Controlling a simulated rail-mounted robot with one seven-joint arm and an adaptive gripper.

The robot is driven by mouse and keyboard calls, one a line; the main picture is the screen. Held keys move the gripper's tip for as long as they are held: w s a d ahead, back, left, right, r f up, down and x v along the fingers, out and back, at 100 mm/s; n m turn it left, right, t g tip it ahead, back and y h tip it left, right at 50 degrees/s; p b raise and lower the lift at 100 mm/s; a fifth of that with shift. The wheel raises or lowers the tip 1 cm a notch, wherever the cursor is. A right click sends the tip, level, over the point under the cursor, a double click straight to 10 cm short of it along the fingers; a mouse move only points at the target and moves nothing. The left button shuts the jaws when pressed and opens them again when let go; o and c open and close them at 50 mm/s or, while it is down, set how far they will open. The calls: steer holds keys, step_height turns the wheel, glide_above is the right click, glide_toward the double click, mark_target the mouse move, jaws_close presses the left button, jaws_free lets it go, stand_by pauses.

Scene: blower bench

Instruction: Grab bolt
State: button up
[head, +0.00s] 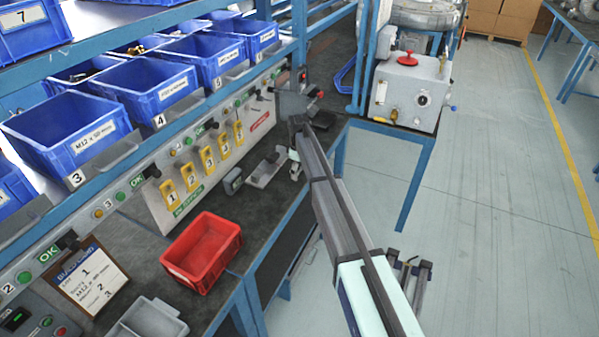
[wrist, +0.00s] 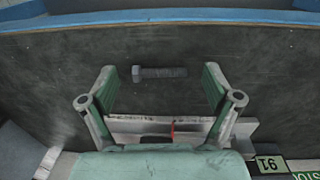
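The bolt (wrist: 164,72) is a grey metal bolt lying flat on the dark bench top, with its head to the left in the wrist view. My gripper (wrist: 159,79) is open, its two pale green and grey fingers on either side of the bolt with gaps at both ends. No contact with the bolt shows, and the height of the fingers above the bench is hard to tell. In the head view my arm reaches to the far part of the bench, and I cannot make out the bolt there.
A pale grey fixture with a red mark (wrist: 135,124) lies below the bolt in the wrist view. The blue bench edge (wrist: 160,17) runs along the top. In the head view, a red bin (head: 203,250) stands on the bench, and blue bins (head: 146,90) line the shelf above.

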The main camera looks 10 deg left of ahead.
steer(key=c, duration=1.2)
